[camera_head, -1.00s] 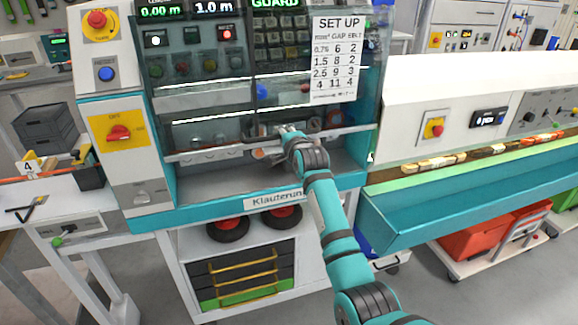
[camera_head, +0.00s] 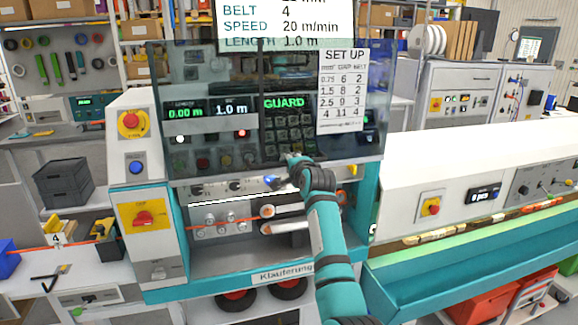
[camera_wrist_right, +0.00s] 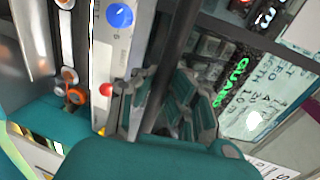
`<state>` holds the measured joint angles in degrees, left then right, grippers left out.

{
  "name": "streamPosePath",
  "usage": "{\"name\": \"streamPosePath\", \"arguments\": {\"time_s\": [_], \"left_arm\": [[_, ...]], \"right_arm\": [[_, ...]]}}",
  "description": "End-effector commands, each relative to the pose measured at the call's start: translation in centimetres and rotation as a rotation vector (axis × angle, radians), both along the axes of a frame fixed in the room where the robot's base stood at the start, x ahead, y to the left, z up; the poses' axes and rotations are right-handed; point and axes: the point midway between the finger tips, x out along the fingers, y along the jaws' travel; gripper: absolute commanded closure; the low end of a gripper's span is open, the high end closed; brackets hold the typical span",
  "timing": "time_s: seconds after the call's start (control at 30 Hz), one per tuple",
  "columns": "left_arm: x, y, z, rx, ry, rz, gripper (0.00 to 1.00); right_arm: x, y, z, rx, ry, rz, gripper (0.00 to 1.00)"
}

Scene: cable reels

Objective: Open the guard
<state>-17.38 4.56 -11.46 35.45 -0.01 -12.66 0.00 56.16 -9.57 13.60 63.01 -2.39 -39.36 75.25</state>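The guard (camera_head: 215,135) is a clear, dark-tinted panel at the front of the teal and white machine. It stands raised in the head view, in front of the control panel, with the rollers below it uncovered. My right gripper (camera_head: 290,172) is at the guard's lower edge. In the right wrist view, the fingers of my right gripper (camera_wrist_right: 160,105) sit on either side of the guard's dark bar (camera_wrist_right: 177,45) and appear shut on it. The exact contact is partly hidden by the gripper. My left gripper is not in view.
Rollers (camera_head: 212,228) and an orange cable lie in the opened bay. A teal trough (camera_head: 470,245) extends right. Grey crates (camera_head: 65,185) stand at the left.

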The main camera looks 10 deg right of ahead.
Motion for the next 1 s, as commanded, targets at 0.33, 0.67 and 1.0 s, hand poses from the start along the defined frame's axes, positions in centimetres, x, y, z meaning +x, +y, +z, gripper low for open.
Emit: {"name": "streamPosePath", "arguments": {"time_s": [0.33,0.67,1.0], "left_arm": [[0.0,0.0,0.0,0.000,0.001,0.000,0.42],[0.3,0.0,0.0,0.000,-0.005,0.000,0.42],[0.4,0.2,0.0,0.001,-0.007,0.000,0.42]], "right_arm": [[0.0,-0.1,0.1,-0.001,-0.002,-0.001,0.87],[0.0,0.0,0.0,0.000,0.000,-0.001,0.62],[-1.2,0.0,0.2,0.001,-0.001,0.000,0.62]]}}
